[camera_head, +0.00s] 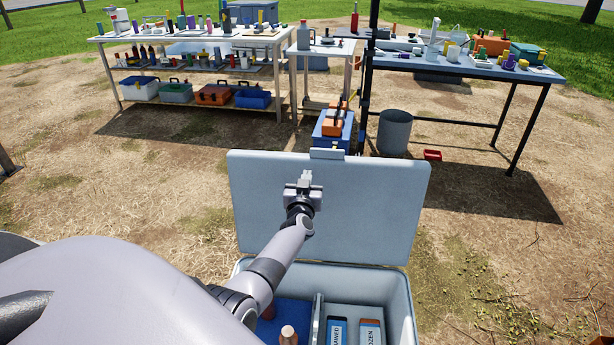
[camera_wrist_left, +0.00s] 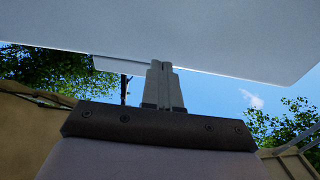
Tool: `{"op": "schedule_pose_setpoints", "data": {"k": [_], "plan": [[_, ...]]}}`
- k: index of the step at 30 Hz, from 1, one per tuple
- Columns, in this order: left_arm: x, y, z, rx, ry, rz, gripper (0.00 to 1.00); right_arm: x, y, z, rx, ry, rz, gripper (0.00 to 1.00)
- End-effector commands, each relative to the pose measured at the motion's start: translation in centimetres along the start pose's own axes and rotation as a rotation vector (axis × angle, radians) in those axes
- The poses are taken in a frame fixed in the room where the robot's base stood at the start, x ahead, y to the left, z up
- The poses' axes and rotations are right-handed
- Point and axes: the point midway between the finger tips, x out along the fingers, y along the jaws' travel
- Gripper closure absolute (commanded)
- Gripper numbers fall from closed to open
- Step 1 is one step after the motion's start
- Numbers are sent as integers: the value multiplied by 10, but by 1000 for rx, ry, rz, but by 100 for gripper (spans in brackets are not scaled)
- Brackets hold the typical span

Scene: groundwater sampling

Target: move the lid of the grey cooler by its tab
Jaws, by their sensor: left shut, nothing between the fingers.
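The grey cooler (camera_head: 402,300) stands on the ground in front of me with its lid (camera_head: 375,200) standing up, hinged open at the far side. The lid's tab (camera_head: 327,154) is at the middle of its top edge. My left gripper (camera_head: 304,180) is shut and empty, in front of the lid's inner face and below the tab. In the left wrist view the shut fingers (camera_wrist_left: 161,68) point up towards the lid's edge (camera_wrist_left: 220,40), and the tab (camera_wrist_left: 118,66) shows to their left. Whether the fingers touch the lid I cannot tell. My right gripper is not in view.
Inside the cooler are a divider (camera_head: 317,318), a bottle (camera_head: 288,335) and two labelled packs, one blue (camera_head: 337,332) and one orange-topped (camera_head: 371,332).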

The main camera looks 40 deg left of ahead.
Motion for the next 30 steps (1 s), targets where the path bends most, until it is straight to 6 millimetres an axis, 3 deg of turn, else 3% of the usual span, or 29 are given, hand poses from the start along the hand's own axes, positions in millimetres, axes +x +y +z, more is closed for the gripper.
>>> {"op": "schedule_pose_setpoints", "data": {"k": [7,21,30], "plan": [[-25,0,-9,1,-2,2,100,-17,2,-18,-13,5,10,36],[-86,0,-13,0,-3,2,100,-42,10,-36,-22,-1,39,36],[-102,0,-12,-1,0,1,100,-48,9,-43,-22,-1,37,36]]}}
